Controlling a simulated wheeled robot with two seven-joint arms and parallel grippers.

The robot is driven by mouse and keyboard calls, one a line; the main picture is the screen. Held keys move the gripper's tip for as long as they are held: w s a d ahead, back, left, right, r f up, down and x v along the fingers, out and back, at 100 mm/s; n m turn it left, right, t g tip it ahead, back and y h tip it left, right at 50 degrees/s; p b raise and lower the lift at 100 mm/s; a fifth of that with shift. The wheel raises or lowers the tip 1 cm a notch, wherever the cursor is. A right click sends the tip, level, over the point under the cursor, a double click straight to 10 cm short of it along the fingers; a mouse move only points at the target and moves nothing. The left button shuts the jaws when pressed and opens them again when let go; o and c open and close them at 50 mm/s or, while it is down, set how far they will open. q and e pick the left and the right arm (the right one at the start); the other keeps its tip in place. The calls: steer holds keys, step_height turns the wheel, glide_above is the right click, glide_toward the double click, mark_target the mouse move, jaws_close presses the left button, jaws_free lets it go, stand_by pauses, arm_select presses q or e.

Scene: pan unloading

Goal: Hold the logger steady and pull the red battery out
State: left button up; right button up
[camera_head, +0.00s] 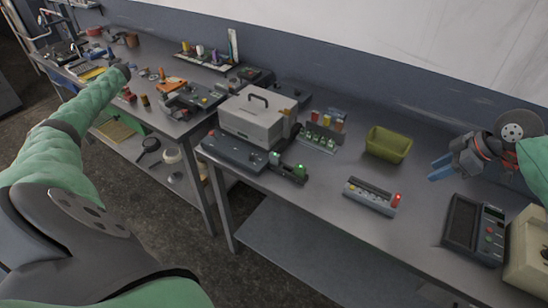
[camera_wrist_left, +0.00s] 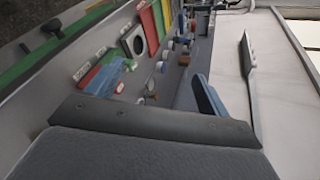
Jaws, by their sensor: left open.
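The logger (camera_head: 370,195) appears to be the small grey box on the near table, right of centre in the head view. The red battery (camera_head: 397,199) sits at its right end. My right gripper (camera_head: 439,167) is open and empty, above the table and to the right of the logger, apart from it. My left arm reaches over the far-left table, well away from the logger. My left gripper (camera_wrist_left: 160,86) is open in the left wrist view, with blue fingers apart; its tips are hard to make out in the head view.
A green bin (camera_head: 388,145) stands behind the logger. A grey case with a handle (camera_head: 255,113) stands to its left, and a dark keypad device (camera_head: 473,230) to its right. Bare tabletop surrounds the logger. The left table (camera_head: 190,128) is cluttered with tools and parts.

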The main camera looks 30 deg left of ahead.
arm_select(q)
steer(key=w+d+r+n+t+h, duration=0.1)
steer(key=w+d+t+h, duration=0.4)
steer(key=w+d, duration=2.15)
steer(key=w+d+r+t+h, duration=0.15)
steer(key=w+d, duration=0.25)
steer(key=d, duration=0.7)
steer(key=w+d+r+m+t+h, duration=0.1)
steer(key=w+d+r+h, duration=0.2)
steer(key=d, duration=0.8)
steer(key=w+d+r+t+h, duration=0.1)
steer(key=w+d+r, duration=0.3)
steer(key=d, duration=0.6)
steer(key=d+f+m+g+h, duration=0.2)
steer(key=d+f+m+h, duration=0.15)
steer(key=d, duration=1.65)
steer(key=m+g, duration=0.8)
steer(key=g, duration=0.2)
glide_above(360, 188)
steer(key=shift+t, duration=0.25)
steer(key=f, duration=1)
steer(key=shift+w+a+f, duration=0.1)
steer(key=shift+w+f, duration=0.15)
steer(key=shift+w, duration=0.15)
steer(key=shift+s+f+y, duration=0.1)
steer(key=shift+s+y, duration=0.2)
steer(key=shift+s+f, duration=0.1)
steer(key=shift+f, duration=3.8)
